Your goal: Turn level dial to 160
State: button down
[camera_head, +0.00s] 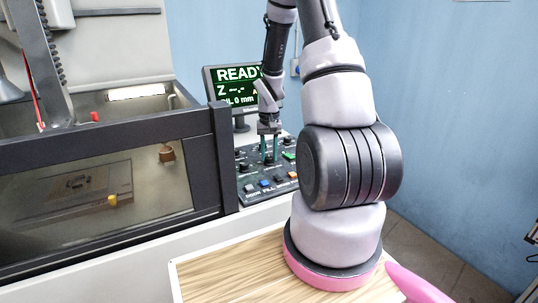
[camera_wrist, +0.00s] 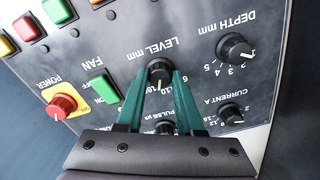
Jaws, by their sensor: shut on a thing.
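The level dial (camera_wrist: 160,71) is a black round knob under the label LEVEL mm in the wrist view. My gripper (camera_wrist: 161,80), with green fingers, is shut on this knob, one finger on each side. The fingers cover much of the scale around it; only a few numbers show, and I cannot read its setting for sure. In the head view my gripper (camera_head: 269,158) points down onto the dark control panel (camera_head: 246,203); the dial itself is too small to make out there.
Around it are the DEPTH knob (camera_wrist: 234,47), CURRENT knob (camera_wrist: 230,114), PULSE knob (camera_wrist: 165,128), green FAN switch (camera_wrist: 106,89) and red POWER knob (camera_wrist: 61,106). A screen (camera_head: 238,88) reading READY stands behind the panel. A dark-framed machine enclosure (camera_head: 222,160) is at left.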

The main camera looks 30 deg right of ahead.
aim_at(269, 157)
jog(key=shift+m, duration=1.9)
jog(key=c, duration=0.5)
grip_release()
jog(key=shift+c, duration=0.2)
jog(key=shift+r, duration=0.15)
notch_tip(269, 157, up, 10)
jog(key=shift+r, duration=0.25)
jog(key=shift+r, duration=0.1)
